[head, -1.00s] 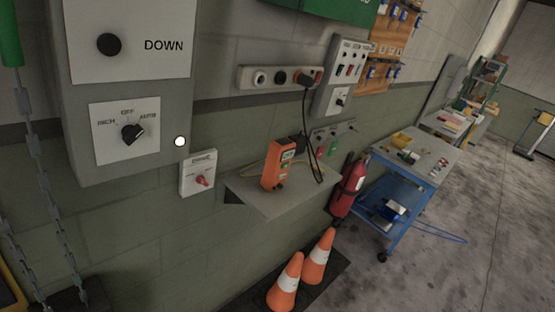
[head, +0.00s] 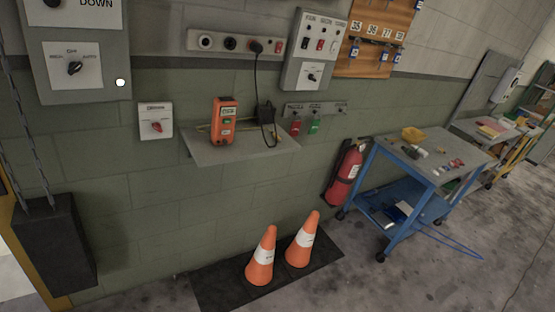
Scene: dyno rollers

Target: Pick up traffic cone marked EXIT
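Two orange traffic cones with white bands stand upright side by side on a dark mat (head: 215,285) at the foot of the wall. The left cone (head: 262,270) is slightly nearer, and the right cone (head: 301,252) stands just beside it. Any lettering on them is too small to read, so I cannot tell which is marked EXIT. My gripper is not in view.
A red fire extinguisher (head: 345,174) and a blue cart (head: 398,222) stand right of the cones. A wall shelf (head: 243,154) holds an orange handset (head: 223,121) above them. A dark block (head: 52,245) hangs at left. Concrete floor (head: 375,285) is clear in front.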

